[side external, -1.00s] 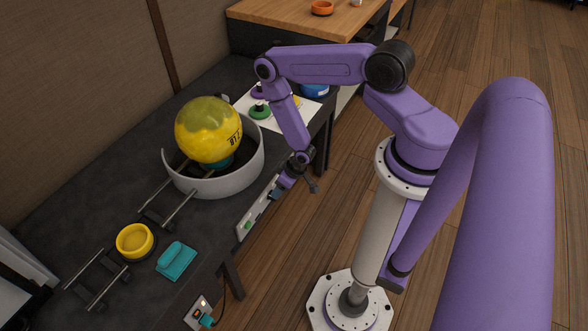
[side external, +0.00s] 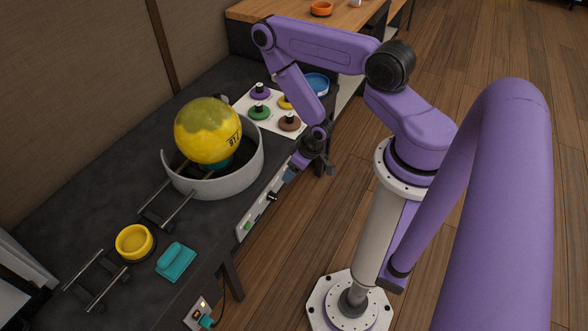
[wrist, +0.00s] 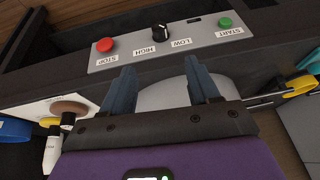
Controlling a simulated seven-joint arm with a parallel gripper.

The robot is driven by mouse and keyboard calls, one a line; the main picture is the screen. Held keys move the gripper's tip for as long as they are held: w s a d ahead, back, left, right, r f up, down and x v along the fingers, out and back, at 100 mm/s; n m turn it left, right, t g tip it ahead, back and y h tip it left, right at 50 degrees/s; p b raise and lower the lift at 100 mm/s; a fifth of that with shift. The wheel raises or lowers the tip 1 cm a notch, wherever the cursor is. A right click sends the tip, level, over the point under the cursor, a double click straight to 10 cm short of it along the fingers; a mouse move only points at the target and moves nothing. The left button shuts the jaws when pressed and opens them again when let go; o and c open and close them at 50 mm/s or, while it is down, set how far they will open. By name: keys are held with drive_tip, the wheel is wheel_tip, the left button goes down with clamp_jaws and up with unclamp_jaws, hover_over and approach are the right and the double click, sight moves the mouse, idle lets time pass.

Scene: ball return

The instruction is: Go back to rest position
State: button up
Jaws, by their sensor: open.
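My gripper (side external: 290,172) is beside the front edge of the dark table in the side view, near the control panel (side external: 258,208). In the wrist view, its two blue-grey fingers (wrist: 158,88) are apart with nothing between them. The panel in the wrist view (wrist: 150,45) carries a red STOP button (wrist: 105,45), a black HIGH/LOW knob (wrist: 159,32) and a green START button (wrist: 225,22). The fingers do not appear to touch the knob or buttons.
A yellow ball (side external: 208,130) sits in a grey curved ring (side external: 235,182) on the table. Rails, a yellow ring (side external: 134,241) and a teal block (side external: 176,261) lie nearer. Several coloured knobbed pieces stand on a white board (side external: 273,120). Open floor (side external: 300,235) lies between table and base.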

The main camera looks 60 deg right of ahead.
drive_tip(key=w+a+r+n+g, duration=0.1)
drive_tip(key=w+a+r+n, duration=0.15)
drive_tip(key=a+r, duration=0.5)
drive_tip(key=w+a+r+n+g, duration=0.1)
drive_tip(key=a+r+n, duration=0.35)
drive_tip(key=r, duration=0.55)
drive_tip(key=s+a+r+n+g, duration=0.1)
drive_tip(key=s+r+n, duration=0.4)
drive_tip(key=s+r, duration=1.4)
drive_tip(key=shift+a+n+g, duration=0.25)
drive_tip(key=shift+n+g, duration=0.15)
drive_tip(key=shift+g, duration=0.3)
